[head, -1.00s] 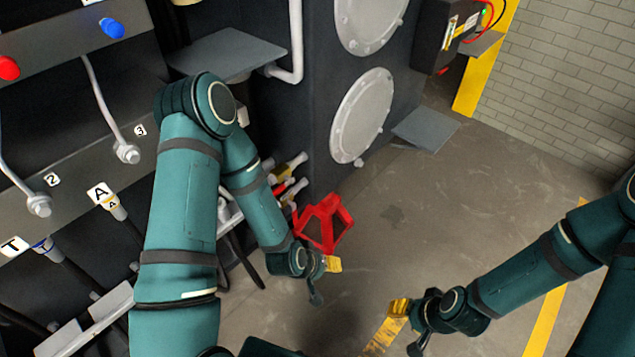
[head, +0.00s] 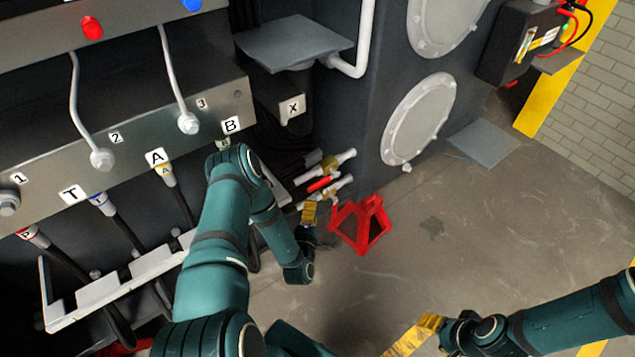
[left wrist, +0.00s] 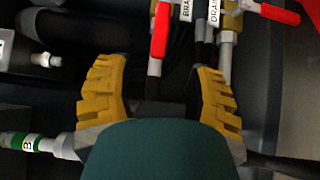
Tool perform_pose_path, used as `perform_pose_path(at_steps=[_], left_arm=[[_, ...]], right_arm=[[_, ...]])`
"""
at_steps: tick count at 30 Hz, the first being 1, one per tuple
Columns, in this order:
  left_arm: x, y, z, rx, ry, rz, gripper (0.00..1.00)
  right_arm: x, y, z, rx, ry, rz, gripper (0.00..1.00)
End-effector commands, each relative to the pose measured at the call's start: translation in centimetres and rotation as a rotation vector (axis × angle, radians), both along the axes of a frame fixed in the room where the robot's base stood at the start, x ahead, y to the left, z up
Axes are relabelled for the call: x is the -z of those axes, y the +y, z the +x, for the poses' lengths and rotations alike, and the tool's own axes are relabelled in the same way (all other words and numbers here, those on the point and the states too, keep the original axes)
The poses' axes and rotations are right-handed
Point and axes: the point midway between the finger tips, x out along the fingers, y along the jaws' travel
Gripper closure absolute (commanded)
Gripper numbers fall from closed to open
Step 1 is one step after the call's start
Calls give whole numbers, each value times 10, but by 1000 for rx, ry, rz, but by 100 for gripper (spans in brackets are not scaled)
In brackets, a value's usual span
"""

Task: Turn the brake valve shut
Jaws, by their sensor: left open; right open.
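In the left wrist view a red lever handle (left wrist: 160,30) points down the picture beside a white tag reading "BRA…" (left wrist: 186,10), its end cut off. A second red handle (left wrist: 270,10) extends sideways from the valve by the "DRAIN" tag (left wrist: 214,12). My left gripper (left wrist: 160,85) is open, its yellow fingers either side of the first handle's line; I see no contact. In the head view my left gripper (head: 309,213) is just below the valve pipes and a red handle (head: 322,183). My right gripper (head: 432,322) is open and empty, low over the floor.
A red stand (head: 360,224) is on the floor close to the right of my left gripper. A hose marked B (left wrist: 30,143) lies at the lower left in the wrist view. The labelled hose panel (head: 130,145) is at left. Open floor (head: 450,215) lies to the right.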

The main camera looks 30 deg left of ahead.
Motion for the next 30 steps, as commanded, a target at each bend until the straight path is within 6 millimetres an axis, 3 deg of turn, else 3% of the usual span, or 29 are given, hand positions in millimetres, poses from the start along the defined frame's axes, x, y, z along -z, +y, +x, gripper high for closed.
perform_pose_path(at_steps=[12, 18, 30], left_arm=[[0, 30, 74, 1, -1, 5, 46], [1, 41, 102, 1, 0, 2, 46], [-1, 48, 117, 2, 3, 1, 46]], right_arm=[[16, 0, 3, 2, -7, -1, 53], [21, -1, 4, 3, -9, -2, 53], [24, -1, 5, 2, -12, -3, 53]])
